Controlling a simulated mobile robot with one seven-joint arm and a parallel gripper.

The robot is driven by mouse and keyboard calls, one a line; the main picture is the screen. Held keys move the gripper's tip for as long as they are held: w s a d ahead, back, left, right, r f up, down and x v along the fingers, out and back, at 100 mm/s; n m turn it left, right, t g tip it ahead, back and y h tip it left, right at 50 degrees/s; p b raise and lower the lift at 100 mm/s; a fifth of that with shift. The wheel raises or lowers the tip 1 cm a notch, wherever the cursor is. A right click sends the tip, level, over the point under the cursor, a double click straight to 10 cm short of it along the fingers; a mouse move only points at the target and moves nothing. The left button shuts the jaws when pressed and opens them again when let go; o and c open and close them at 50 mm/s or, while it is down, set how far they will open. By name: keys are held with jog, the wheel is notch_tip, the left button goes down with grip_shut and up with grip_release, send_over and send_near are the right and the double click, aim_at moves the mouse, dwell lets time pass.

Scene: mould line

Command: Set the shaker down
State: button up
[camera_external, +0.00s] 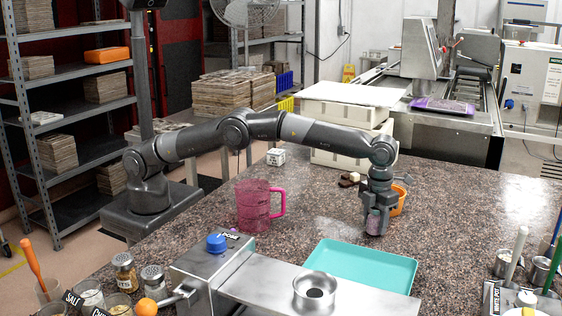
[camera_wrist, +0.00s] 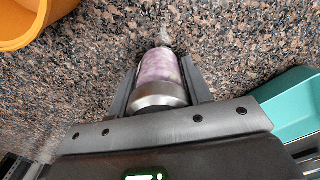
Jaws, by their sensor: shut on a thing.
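The shaker (camera_external: 375,224) is a small clear jar with purple contents. In the wrist view the shaker (camera_wrist: 162,72) shows its metal cap toward the camera and its far end toward the counter. My gripper (camera_external: 376,228) points down and is shut on the shaker, with one finger on each side; the gripper also shows in the wrist view (camera_wrist: 163,76). The shaker looks upright, low over the speckled stone counter (camera_external: 320,215). I cannot tell whether its base touches the stone.
A teal tray (camera_external: 362,266) lies close in front of my gripper. An orange bowl (camera_external: 399,199) stands just behind and right of it. A pink measuring jug (camera_external: 254,206) is to the left. Small dark and pale pieces (camera_external: 350,180) lie behind.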

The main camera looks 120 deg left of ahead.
jog(key=shift+f, duration=0.1)
jog(key=o, duration=1.1)
